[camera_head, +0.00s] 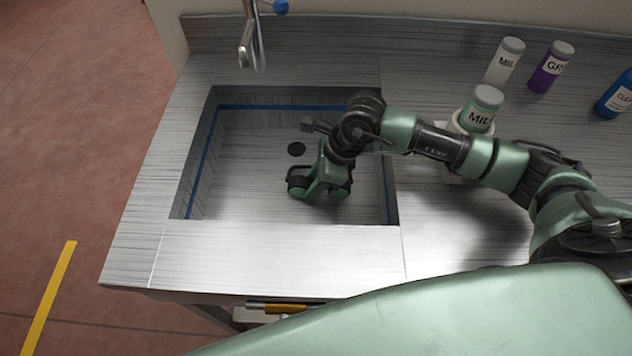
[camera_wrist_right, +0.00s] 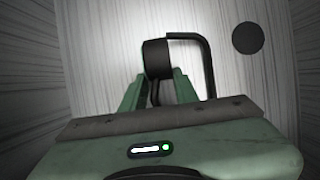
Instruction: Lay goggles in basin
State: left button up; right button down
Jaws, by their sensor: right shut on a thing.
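The basin (camera_head: 250,207) is a rectangular metal sink sunk in the counter, with a blue line around its inner walls. My right arm reaches in from the right, and my right gripper (camera_head: 318,192) is down inside the basin. It is shut on the dark goggles (camera_head: 297,181), which are partly hidden by the gripper. In the right wrist view the goggles (camera_wrist_right: 157,59) show as a black round piece and a bent black frame between the green fingers (camera_wrist_right: 157,90). I cannot tell whether the goggles touch the basin floor. My left gripper is not in view.
A dark round drain (camera_head: 296,149) lies in the basin floor behind the gripper. A faucet (camera_head: 249,45) hangs over the back edge. Several labelled bottles, including a purple one (camera_head: 551,68) and a blue one (camera_head: 617,97), stand on the counter at right. The basin's left part is clear.

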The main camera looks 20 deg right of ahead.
jog(key=shift+s+a, duration=0.15)
jog(key=shift+s, duration=0.1)
jog(key=c, duration=1.1)
grip_release()
jog(key=shift+r, duration=0.1)
jog(key=shift+r, duration=0.2)
jog(key=b+v, duration=0.1)
jog(key=v, duration=1)
jog(key=shift+r, duration=0.35)
